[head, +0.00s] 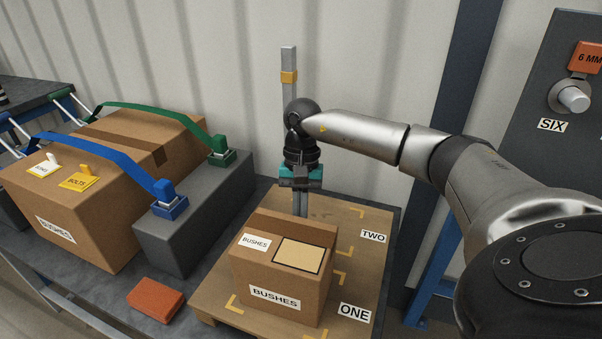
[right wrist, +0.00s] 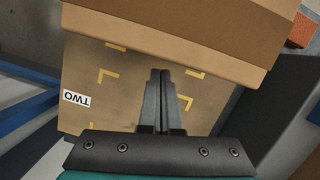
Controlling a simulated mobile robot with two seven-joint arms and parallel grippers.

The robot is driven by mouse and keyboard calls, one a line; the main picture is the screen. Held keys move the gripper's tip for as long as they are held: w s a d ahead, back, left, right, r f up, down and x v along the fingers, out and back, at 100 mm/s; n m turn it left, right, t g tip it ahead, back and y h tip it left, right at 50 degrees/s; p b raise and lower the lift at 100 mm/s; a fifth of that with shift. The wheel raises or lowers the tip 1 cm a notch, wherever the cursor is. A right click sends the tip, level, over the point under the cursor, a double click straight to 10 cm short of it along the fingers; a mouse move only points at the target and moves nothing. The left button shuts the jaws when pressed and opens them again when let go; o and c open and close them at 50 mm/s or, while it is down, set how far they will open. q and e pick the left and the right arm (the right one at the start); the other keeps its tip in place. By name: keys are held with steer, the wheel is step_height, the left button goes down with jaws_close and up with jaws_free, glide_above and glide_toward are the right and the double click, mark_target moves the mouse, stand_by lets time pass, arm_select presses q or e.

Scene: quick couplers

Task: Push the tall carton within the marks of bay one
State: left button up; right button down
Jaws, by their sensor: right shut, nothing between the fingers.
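The tall carton (head: 280,275) is brown, labelled BUSHES, and stands upright on the wooden board beside the ONE label (head: 354,312). A yellow corner mark (head: 234,303) shows at its front left and another (head: 340,279) at its right. The carton hides part of the bay, so I cannot tell exactly how it sits within all the marks. My right gripper (head: 300,212) points down behind the carton, shut and empty. In the right wrist view, the shut fingers (right wrist: 168,75) are close to the carton (right wrist: 170,30); contact is unclear. My left gripper is not in view.
The TWO label (head: 373,236) and its corner marks lie behind on the board. To the left, a large carton (head: 90,200) is strapped in blue and green beside a grey block (head: 195,225). An orange-red block (head: 156,299) lies on the table.

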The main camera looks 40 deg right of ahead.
arm_select(q)
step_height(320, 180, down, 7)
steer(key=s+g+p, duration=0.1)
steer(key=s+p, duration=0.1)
steer(key=p, duration=0.1)
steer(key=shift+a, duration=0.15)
arm_select(e)
steer(key=v, duration=0.9)
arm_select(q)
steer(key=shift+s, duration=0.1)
arm_select(e)
steer(key=shift+r, duration=0.2)
